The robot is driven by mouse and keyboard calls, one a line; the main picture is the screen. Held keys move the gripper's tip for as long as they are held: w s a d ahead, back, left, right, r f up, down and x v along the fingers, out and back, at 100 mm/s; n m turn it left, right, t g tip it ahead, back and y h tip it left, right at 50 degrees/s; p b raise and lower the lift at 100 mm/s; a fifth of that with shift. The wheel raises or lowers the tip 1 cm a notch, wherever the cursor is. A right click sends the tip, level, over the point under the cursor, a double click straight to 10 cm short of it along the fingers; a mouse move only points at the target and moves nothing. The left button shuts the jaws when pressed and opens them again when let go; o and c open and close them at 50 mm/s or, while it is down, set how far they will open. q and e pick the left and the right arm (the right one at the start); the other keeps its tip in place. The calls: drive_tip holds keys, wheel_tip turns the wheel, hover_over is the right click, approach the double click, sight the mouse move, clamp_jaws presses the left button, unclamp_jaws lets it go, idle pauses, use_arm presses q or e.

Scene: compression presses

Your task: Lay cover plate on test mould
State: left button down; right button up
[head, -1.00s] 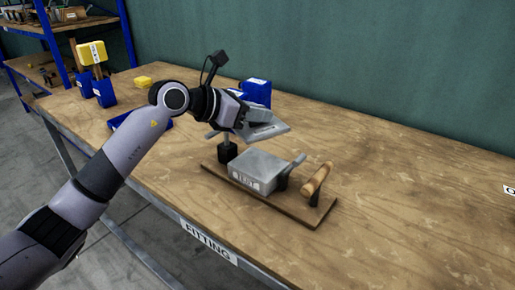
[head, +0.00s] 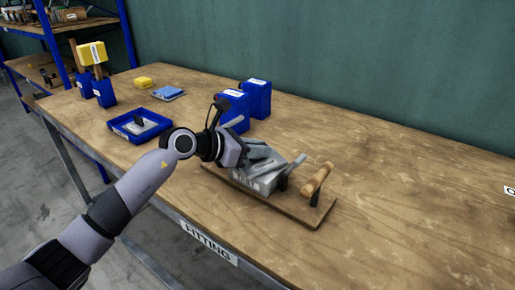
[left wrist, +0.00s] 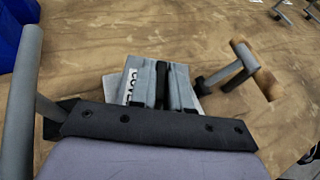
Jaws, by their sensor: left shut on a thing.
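The test mould (head: 268,187) is a grey block with a white label on its front, on a wooden board (head: 310,216). My left gripper (head: 256,157) is over the mould in the head view, shut on the grey cover plate (head: 270,164). In the left wrist view, the cover plate (left wrist: 143,82) shows a partly hidden white label and a black handle (left wrist: 164,84). The plate is low over the mould, and pale mould edges (left wrist: 112,88) show askew beside it. I cannot tell whether they touch. My right gripper is not in view.
A grey lever (head: 292,168) and wooden handle (head: 318,178) stand right of the mould. Blue containers (head: 257,97) are behind. A blue tray (head: 118,128) holds a grey piece. The right bench is mostly clear.

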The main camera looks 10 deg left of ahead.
use_arm(q)
drive_tip(key=c, duration=1.1)
unclamp_jaws()
drive_tip(key=shift+f, duration=0.1)
drive_tip(key=shift+r, duration=0.2)
drive_tip(key=shift+s+a, duration=0.15)
drive_tip(key=shift+a, duration=0.1)
drive_tip(key=v, duration=1.1)
drive_tip(key=shift+s+r+b, duration=0.2)
drive_tip(key=shift+s+b, duration=0.05)
drive_tip(key=shift+b, duration=0.1)
drive_tip(key=shift+a, duration=0.1)
